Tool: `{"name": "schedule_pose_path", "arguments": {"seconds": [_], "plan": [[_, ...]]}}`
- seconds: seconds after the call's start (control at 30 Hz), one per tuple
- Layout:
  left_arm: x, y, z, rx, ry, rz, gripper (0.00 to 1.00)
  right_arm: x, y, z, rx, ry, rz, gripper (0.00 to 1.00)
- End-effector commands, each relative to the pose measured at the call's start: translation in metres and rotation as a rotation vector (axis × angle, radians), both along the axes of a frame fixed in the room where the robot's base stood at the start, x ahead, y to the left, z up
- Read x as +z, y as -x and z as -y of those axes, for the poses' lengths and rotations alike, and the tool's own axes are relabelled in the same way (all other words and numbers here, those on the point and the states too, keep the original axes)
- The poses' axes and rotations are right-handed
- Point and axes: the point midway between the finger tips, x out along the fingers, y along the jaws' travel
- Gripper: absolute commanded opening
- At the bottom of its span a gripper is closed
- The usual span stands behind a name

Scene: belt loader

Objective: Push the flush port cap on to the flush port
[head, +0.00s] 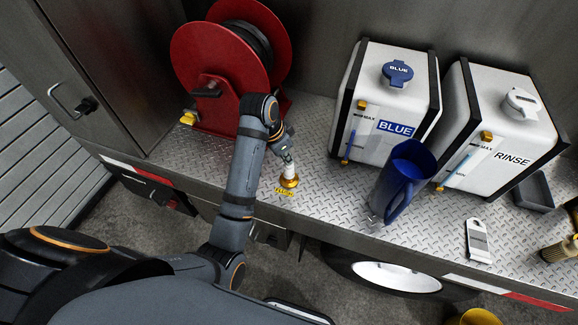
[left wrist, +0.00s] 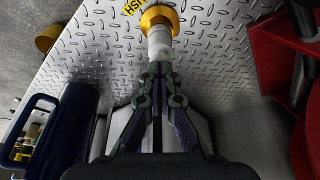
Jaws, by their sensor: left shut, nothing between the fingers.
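The flush port (head: 289,182) is a brass-coloured fitting standing on the diamond-plate deck beside a yellow label (head: 284,192). A white cap (head: 288,169) sits upright over it; I cannot tell how far down it is seated. My left gripper (head: 284,151) is right at the cap's top end, its fingers shut and empty. In the left wrist view the shut fingertips (left wrist: 159,68) point at the end of the white cap (left wrist: 160,42), touching or nearly so. The brass port (left wrist: 160,15) shows beyond it. My right gripper is not in view.
A red hose reel (head: 205,50) stands behind my left arm. To the right are a blue jug (head: 402,185), the white BLUE tank (head: 385,90) and the RINSE tank (head: 497,130). A white tag (head: 478,240) lies near the deck's front edge.

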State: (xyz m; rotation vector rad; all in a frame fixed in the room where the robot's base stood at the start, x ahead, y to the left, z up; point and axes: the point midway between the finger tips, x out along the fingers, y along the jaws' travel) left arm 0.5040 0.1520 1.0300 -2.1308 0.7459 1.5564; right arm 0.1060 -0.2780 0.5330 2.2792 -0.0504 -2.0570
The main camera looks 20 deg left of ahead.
Motion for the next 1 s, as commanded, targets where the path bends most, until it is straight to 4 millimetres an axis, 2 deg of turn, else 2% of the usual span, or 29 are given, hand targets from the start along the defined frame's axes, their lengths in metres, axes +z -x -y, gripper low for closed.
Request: {"name": "schedule_pose_path", "arguments": {"seconds": [0.03,0.17,0.6,0.83,1.0], "plan": [[-0.005,0.003,0.0,0.0,-0.001,-0.015,0.0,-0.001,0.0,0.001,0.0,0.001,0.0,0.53],[-0.003,0.003,0.0,-0.001,-0.002,-0.018,0.0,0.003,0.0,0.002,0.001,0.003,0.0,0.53],[0.029,0.003,0.0,0.0,0.0,-0.014,0.0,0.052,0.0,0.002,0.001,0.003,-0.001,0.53],[0.03,0.003,-0.001,-0.001,0.0,-0.009,0.0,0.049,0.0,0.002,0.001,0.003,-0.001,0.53],[0.058,0.009,-0.007,0.001,-0.003,-0.004,0.0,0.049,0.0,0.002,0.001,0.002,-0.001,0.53]]}}
